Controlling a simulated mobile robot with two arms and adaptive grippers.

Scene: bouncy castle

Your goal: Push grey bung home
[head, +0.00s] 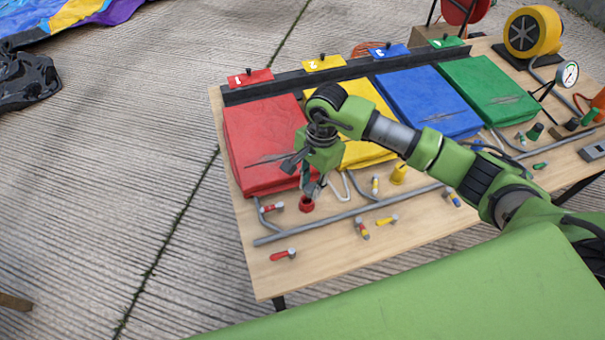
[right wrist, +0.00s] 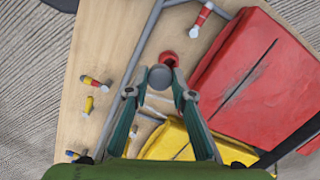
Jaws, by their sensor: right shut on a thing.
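The grey bung (right wrist: 160,76) shows as a round grey end between the fingertips of my right gripper (head: 311,188), which is shut on it. In the right wrist view the red ring-shaped socket (right wrist: 169,59) lies just past the bung, and the bung partly overlaps its near edge. In the head view the red socket (head: 306,204) stands on the wooden table just below the fingertips. I cannot tell whether the bung touches the socket or has entered it. My left gripper is not in view.
Red (head: 262,135), yellow (head: 352,110), blue (head: 428,100) and green (head: 487,88) panels line the table. A grey pipe (head: 350,214) runs along the front. Red-handled (head: 283,255) and yellow-handled (head: 387,220) valves lie near. A yellow blower (head: 532,32) stands at the back right.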

